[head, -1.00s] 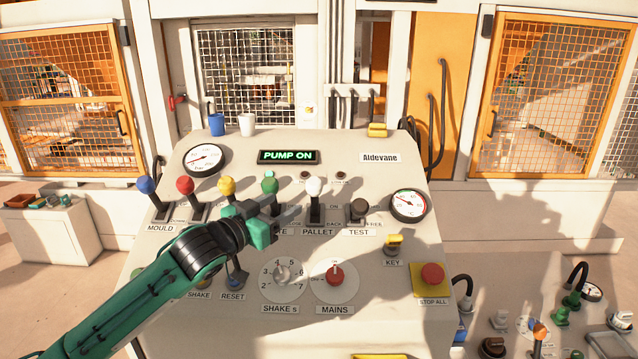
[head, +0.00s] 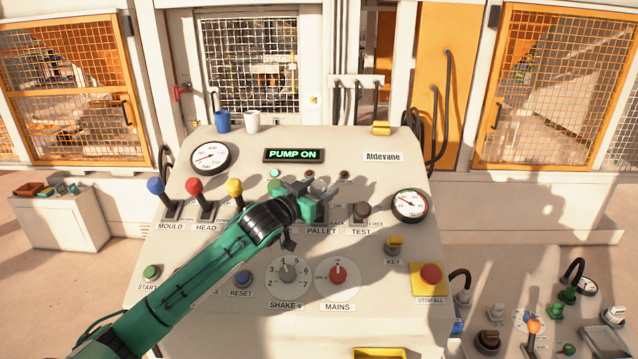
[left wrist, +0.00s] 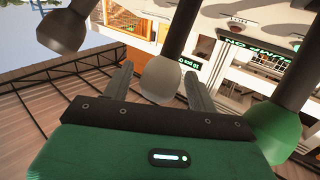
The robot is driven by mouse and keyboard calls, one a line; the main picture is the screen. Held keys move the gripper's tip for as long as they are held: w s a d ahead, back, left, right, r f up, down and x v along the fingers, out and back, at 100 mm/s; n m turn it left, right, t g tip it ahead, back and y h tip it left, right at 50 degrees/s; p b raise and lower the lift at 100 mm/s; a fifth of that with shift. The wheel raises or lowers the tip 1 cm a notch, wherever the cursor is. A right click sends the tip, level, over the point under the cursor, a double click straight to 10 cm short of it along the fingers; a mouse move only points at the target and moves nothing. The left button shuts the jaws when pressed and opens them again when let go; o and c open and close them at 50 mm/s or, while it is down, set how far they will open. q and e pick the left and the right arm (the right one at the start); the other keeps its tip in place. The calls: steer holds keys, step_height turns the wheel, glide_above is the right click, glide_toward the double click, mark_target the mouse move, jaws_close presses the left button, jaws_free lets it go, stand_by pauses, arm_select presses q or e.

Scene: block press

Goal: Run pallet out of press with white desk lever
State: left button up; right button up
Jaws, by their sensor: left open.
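The white pallet lever's pale knob (left wrist: 162,80) shows in the left wrist view, between the two fingers of my left gripper (left wrist: 158,88). The fingers stand apart, one on each side of it; no contact is clear. In the head view my left gripper (head: 322,190) is over the desk above the PALLET label (head: 321,231) and hides most of the white lever. The green-knobbed lever (left wrist: 270,130) is close on the right in the left wrist view, and a dark knob (left wrist: 62,30) is at upper left. My right gripper is not in view.
A red stop button (head: 431,275) is at the right. The display (head: 293,155) reads PUMP ON. Two cups stand on the back edge.

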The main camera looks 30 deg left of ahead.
arm_select(q)
steer(key=shift+w, duration=0.2)
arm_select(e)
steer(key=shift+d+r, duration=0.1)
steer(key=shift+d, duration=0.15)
